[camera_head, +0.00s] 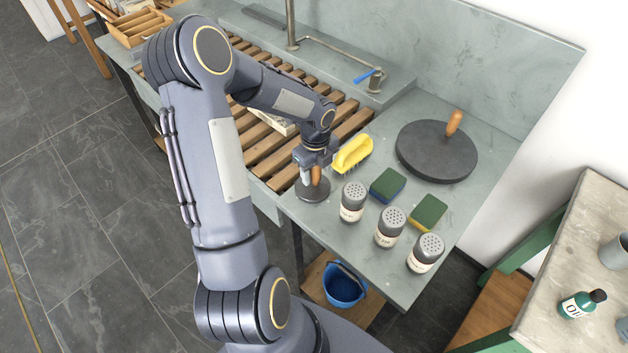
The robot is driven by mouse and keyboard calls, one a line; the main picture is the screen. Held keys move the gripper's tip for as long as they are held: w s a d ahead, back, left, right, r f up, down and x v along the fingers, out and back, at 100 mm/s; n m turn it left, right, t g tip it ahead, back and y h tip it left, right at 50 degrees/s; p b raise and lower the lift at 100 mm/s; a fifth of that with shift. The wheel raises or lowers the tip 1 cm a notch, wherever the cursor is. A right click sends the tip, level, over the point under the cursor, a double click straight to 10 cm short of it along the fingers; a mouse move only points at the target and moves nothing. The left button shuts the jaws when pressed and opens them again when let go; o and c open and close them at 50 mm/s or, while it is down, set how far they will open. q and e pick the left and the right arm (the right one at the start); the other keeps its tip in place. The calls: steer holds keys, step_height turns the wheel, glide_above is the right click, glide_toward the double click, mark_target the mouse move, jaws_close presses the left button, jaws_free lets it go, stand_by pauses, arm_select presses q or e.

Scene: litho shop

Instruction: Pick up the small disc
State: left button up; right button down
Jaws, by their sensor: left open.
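The small disc (312,190) is a dark round plate with an upright wooden handle (316,175), standing near the front edge of the grey stone counter. My left gripper (315,164) is open and points down at the handle, with its fingers around or right beside the handle's top. The gripper partly hides the handle. A larger dark disc (436,152) with a wooden knob at its rim lies farther back on the right. My right gripper does not show.
A yellow brush (352,154) lies close to the gripper's right. Several shaker jars, including one (352,203) near the disc, and two sponges (387,185) stand to the right. A wooden slatted rack (258,140) and a tap (376,80) are behind. A blue bucket (344,287) sits below.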

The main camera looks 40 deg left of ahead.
arm_select(q)
jaws_close()
stand_by(0.3)
steer(key=shift+r, duration=0.15)
steer(key=shift+r, duration=0.8)
steer(key=s+d+r+b, duration=0.2)
steer(key=s+d+r, duration=0.4)
steer(key=s+r, duration=0.5)
steer(key=shift+s+d+r+b, duration=0.2)
steer(key=shift+s+b, duration=0.1)
steer(key=shift+s, duration=0.4)
